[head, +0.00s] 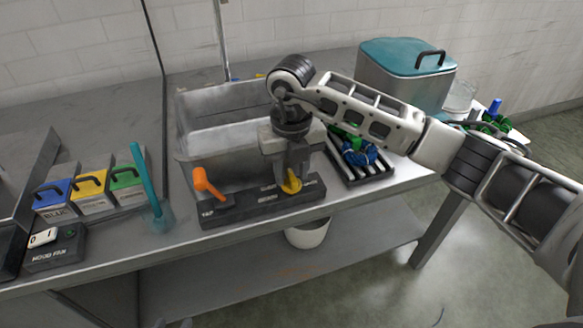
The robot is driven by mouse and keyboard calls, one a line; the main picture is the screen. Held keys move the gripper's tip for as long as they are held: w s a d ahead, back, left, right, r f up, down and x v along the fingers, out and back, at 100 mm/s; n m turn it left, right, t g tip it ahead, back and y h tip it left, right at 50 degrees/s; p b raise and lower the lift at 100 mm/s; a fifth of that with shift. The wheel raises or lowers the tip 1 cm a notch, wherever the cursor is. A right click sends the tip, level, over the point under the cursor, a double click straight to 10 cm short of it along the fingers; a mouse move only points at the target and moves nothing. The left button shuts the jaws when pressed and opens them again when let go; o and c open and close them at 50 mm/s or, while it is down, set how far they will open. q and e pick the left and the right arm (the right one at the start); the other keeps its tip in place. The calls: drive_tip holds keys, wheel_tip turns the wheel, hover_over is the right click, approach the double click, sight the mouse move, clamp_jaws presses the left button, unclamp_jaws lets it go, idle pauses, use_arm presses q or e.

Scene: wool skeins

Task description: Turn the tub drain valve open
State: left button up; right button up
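The grey metal tub (200,143) stands on the counter, with a dark panel (245,208) along its front. On the panel are an orange lever (207,185) at the left and a yellow handle (292,186) at the right. The labels are too small to read surely, so I cannot tell by them which is the drain valve. My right gripper (287,178) points down at the yellow handle and partly hides it. The fingers are at or around the handle; whether they are closed on it I cannot tell.
Blue, yellow and green lidded boxes (90,192), a teal-handled tool in a cup (160,215) and a switch box (55,247) stand left. A rack with green and blue skeins (358,152) and a teal-lidded pot (400,75) are right. A white bucket (308,234) is below the counter.

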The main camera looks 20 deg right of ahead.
clamp_jaws()
